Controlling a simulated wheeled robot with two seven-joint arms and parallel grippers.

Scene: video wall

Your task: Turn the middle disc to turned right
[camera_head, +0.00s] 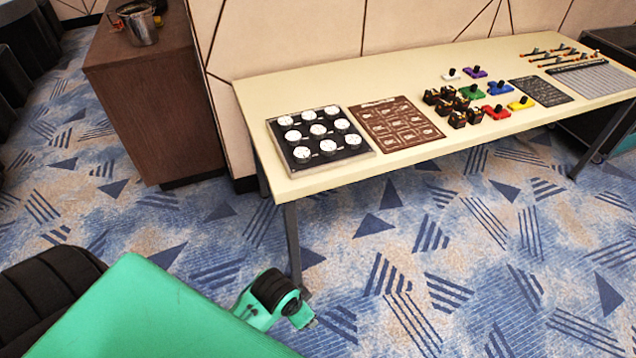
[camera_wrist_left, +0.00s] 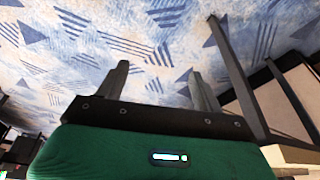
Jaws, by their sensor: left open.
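A black panel (camera_head: 296,162) with several white round discs lies at the left end of the cream table (camera_head: 250,90). The middle disc (camera_head: 318,130) sits at the centre of its rows; which way it is turned is too small to tell. My left arm comes in from the lower left, with its wrist low in front of the table. In the left wrist view my left gripper (camera_wrist_left: 160,82) is open, its two fingers apart with only carpet between them. My right gripper is in neither view.
A brown board (camera_head: 396,124) lies beside the panel. Coloured blocks with knobs (camera_head: 473,92), a dark board (camera_head: 541,91) and several rods (camera_head: 556,56) lie farther right. A table leg (camera_head: 292,240) stands near my left wrist. A brown cabinet (camera_head: 150,110) stands left; carpet in front is clear.

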